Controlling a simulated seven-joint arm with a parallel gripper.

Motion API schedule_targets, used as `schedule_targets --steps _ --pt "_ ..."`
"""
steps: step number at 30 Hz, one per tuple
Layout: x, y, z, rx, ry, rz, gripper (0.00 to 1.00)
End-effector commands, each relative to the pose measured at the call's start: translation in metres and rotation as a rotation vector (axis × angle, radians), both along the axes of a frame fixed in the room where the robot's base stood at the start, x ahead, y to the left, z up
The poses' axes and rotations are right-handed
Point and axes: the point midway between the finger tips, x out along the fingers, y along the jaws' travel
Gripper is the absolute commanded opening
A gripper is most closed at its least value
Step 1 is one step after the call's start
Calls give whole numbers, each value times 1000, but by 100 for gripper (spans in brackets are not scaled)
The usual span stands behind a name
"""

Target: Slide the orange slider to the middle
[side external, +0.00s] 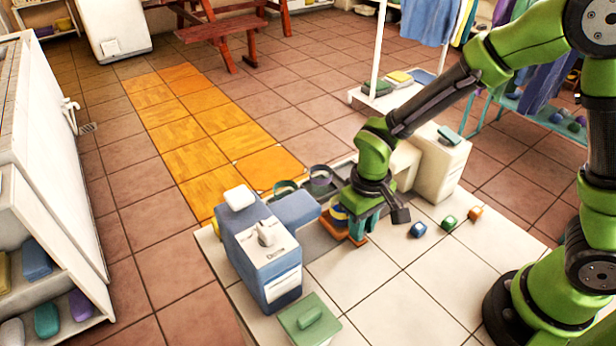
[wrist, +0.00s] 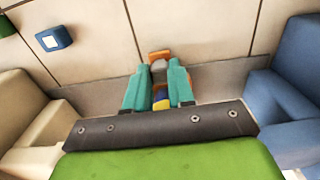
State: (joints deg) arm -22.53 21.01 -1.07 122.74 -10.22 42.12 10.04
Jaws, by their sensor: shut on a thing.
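The orange slider (side external: 334,226) sits low on a grey track (side external: 318,243) between a blue housing and a cream housing. In the side view it is nearer the blue housing. My gripper (side external: 362,228) points down over it, its teal fingers covering part of it. In the wrist view, the fingertips (wrist: 160,72) are shut on a grey part that stands up from the slider (wrist: 159,54). A yellow and blue ring (side external: 338,213) is close beside my fingers in the side view.
The blue housing (side external: 262,262) and cream housing (side external: 440,170) flank the track. Two more rings (side external: 285,188) (side external: 320,177) lie behind. Small blue (side external: 418,230), green (side external: 449,223) and orange (side external: 475,213) blocks are at right. A green block (side external: 309,321) is in front. The tiled top between is clear.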

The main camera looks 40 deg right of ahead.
Motion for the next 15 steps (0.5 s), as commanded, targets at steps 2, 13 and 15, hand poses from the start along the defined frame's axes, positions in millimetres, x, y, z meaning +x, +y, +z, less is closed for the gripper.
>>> schedule_targets --steps 2,13,15 --pt "1 -16 0 0 -1 -8 0" --pt "0 -27 0 0 -2 -2 0" --pt "0 -26 0 0 -2 -2 29"
